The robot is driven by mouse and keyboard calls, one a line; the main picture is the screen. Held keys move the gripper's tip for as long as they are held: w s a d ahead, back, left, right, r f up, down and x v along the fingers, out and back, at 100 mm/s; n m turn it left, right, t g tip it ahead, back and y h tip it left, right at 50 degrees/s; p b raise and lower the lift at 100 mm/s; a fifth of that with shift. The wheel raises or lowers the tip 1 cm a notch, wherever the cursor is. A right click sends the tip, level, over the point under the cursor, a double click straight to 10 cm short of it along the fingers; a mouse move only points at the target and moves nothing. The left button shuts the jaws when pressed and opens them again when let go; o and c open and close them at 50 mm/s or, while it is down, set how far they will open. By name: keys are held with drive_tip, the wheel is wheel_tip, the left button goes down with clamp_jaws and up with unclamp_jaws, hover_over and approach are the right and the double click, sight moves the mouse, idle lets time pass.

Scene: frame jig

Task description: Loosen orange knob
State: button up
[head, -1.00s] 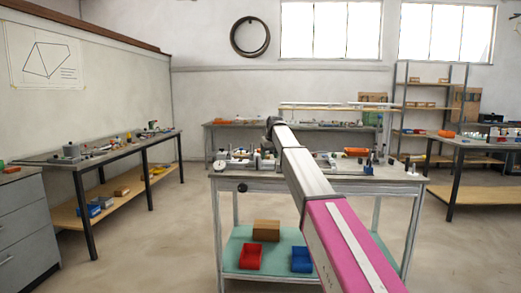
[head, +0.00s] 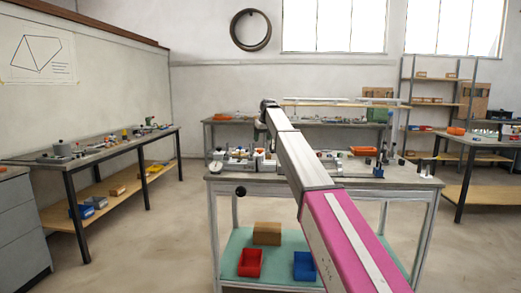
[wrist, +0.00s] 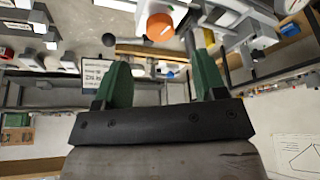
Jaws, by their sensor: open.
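The orange knob (wrist: 160,26) shows near the top middle of the wrist view, a round orange cap beside grey and white parts of the jig. My gripper (wrist: 162,64) has two green fingers, spread apart with nothing between them. The knob lies beyond the fingertips, roughly in line with the gap and apart from both fingers. In the head view my arm reaches over the middle bench (head: 330,185), and its end hides part of the jig. I cannot make out the knob there.
A black ball-shaped part (wrist: 108,40) is near the left finger in the wrist view. An orange tray (head: 364,151) and several small parts stand on the bench. Red (head: 249,263) and blue (head: 304,266) bins sit on its lower shelf. Open floor lies to the left.

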sight(260, 151)
drive_tip(key=x, duration=0.7)
drive_tip(key=shift+f, duration=0.1)
drive_tip(key=c, duration=0.9)
